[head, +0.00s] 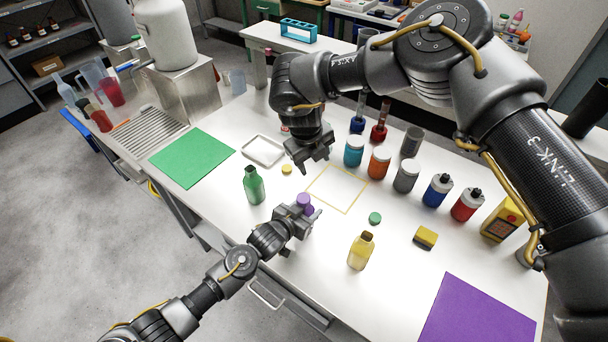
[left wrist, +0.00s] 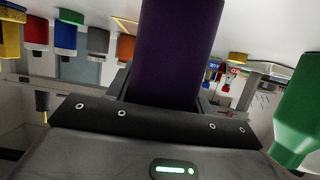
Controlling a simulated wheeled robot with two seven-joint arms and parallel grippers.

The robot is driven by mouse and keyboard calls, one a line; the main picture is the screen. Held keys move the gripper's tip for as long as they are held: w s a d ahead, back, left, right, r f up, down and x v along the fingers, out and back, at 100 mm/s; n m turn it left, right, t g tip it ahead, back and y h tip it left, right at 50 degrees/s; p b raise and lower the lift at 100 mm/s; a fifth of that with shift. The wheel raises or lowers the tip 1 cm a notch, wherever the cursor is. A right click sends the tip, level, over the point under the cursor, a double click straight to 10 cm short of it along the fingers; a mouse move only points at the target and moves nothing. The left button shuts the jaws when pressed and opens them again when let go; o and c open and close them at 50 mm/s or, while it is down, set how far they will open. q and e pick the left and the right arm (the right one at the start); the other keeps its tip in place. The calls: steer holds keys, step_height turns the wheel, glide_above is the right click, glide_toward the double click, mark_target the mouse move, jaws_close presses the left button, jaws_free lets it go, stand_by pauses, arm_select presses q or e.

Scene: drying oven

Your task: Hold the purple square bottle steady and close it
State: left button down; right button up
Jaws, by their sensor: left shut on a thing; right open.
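The purple bottle (head: 309,210) is in my left gripper (head: 300,222), near the front edge of the white table. A purple round top (head: 303,198) shows at its upper end; I cannot tell whether this is a cap or the bottle's neck. In the left wrist view the dark purple body (left wrist: 180,50) rises from between the jaws, with its far end cut off by the frame. My right gripper (head: 312,162) is open and points down above the table, behind the purple bottle and apart from it. I see nothing between its fingers.
A green bottle (head: 254,186) stands left of my left gripper, and a yellow bottle (head: 361,251) to its right. A yellow cap (head: 286,169) and green cap (head: 375,217) lie nearby. A yellow-outlined square (head: 337,189) is empty. Several jars, including an orange one (head: 378,162), stand behind.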

mark_target(304, 198)
steer(key=s+n, duration=0.1)
steer(key=n, duration=0.4)
steer(key=s+a+f+n+g+y, duration=0.1)
steer(key=n, duration=0.5)
steer(key=s+a+n+g, duration=0.1)
steer(key=n, duration=0.5)
steer(key=shift+s+f+y, duration=0.15)
steer(key=shift+s+y, duration=0.05)
steer(key=shift+y, duration=0.1)
steer(key=n, duration=0.3)
steer(key=shift+s+a, duration=0.25)
steer(key=shift+s+n, duration=0.1)
steer(key=shift+n, duration=1.1)
steer(key=shift+f, duration=4.05)
steer(key=c, duration=1)
